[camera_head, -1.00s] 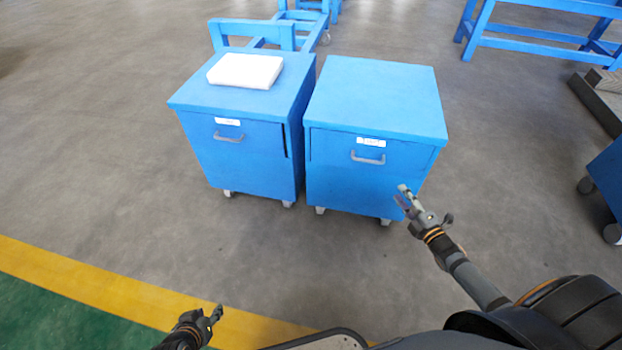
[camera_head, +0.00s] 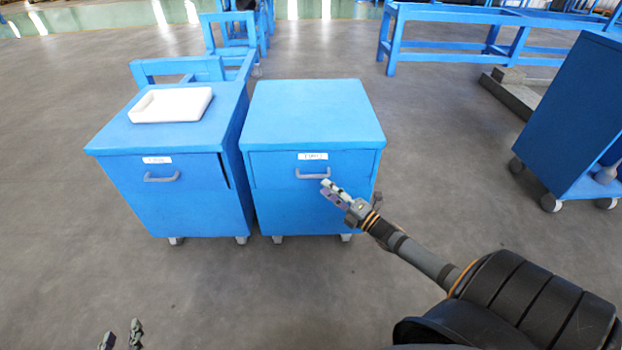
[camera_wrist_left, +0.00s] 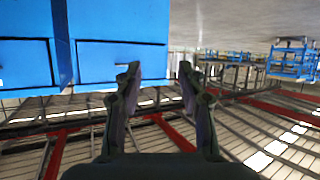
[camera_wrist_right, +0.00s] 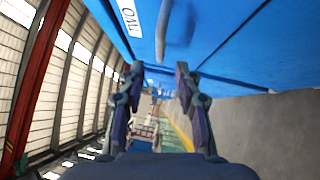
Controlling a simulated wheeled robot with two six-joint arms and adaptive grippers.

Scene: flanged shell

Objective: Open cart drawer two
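The right-hand blue cart (camera_head: 310,115) carries a label reading TWO. Its drawer front (camera_head: 275,170) looks closed and has a grey handle (camera_head: 312,175). My right gripper (camera_head: 335,192) is open and empty, just below and right of that handle in the head view. In the right wrist view the handle (camera_wrist_right: 163,32) shows beyond the open fingertips (camera_wrist_right: 158,72), not between them. The TWO label (camera_wrist_right: 129,18) is beside it. My left gripper (camera_head: 122,334) is low at the bottom left, away from the carts. Its fingers are apart and empty in the left wrist view (camera_wrist_left: 158,72).
The left blue cart (camera_head: 170,205) stands close beside cart two, its drawer closed, with a white tray (camera_head: 171,104) on top. Another blue cabinet (camera_head: 575,120) stands at the right. Blue frames (camera_head: 440,45) stand behind. The floor before the carts is clear.

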